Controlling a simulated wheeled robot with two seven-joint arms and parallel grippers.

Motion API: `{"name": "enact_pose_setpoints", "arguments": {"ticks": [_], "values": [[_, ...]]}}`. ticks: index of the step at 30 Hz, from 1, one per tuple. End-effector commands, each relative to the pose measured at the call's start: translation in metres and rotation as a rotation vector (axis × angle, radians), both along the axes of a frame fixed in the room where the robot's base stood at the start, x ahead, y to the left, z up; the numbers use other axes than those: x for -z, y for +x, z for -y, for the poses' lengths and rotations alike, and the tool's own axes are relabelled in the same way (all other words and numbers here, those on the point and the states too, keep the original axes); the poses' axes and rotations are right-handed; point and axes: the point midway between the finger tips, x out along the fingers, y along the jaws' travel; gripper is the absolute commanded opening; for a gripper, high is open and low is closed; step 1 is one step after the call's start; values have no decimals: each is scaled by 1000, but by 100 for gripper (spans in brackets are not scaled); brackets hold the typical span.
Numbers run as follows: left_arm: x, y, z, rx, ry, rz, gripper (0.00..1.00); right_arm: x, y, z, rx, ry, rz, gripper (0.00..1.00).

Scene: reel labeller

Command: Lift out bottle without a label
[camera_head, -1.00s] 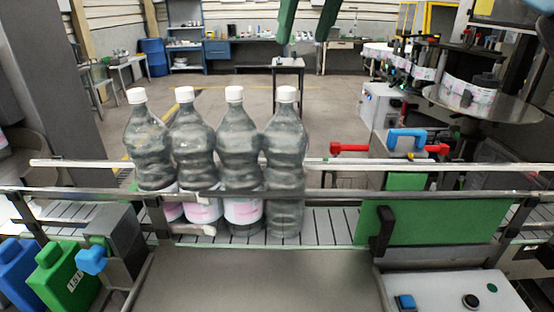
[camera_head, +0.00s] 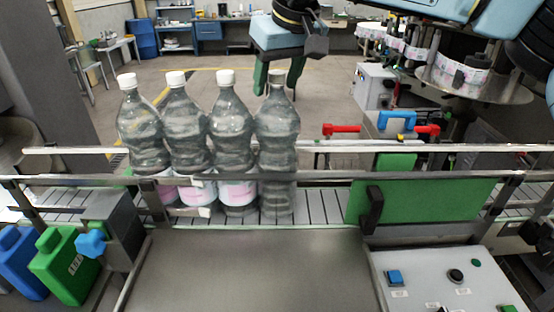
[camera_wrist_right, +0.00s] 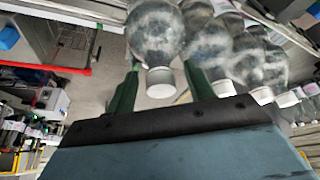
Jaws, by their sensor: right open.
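Several clear bottles with white caps stand upright in a row on the conveyor (camera_head: 325,205). The rightmost bottle (camera_head: 277,140) shows no label. The other bottles, such as the one beside it (camera_head: 232,130), carry white and pink labels low down. My right gripper (camera_head: 277,88), with green fingers, is open and points down around or just above the cap of the unlabelled bottle. In the right wrist view the bottle's cap (camera_wrist_right: 161,82) lies between the two open fingers (camera_wrist_right: 157,88), with visible gaps. My left gripper is not in view.
A metal guide rail (camera_head: 330,178) runs in front of the bottles, with another rail (camera_head: 80,150) behind. A green panel (camera_head: 430,205) stands to the right. Blue and green containers (camera_head: 65,265) sit at lower left. The conveyor right of the bottles is clear.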

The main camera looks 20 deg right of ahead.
Motion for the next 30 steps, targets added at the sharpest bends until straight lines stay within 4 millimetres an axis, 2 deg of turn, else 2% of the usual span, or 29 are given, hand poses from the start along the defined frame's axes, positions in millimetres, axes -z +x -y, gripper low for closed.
{"name": "enact_pose_setpoints", "arguments": {"ticks": [5, 15, 18, 30], "values": [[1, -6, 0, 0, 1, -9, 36, 0, 0, 0, 0, 0, 0, 53], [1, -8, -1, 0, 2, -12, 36, 0, 0, 0, -1, 0, 0, 10], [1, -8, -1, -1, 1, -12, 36, 0, 0, 0, -1, 0, 0, 0], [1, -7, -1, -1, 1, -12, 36, 1, 0, 0, 0, -1, -2, 0]]}}
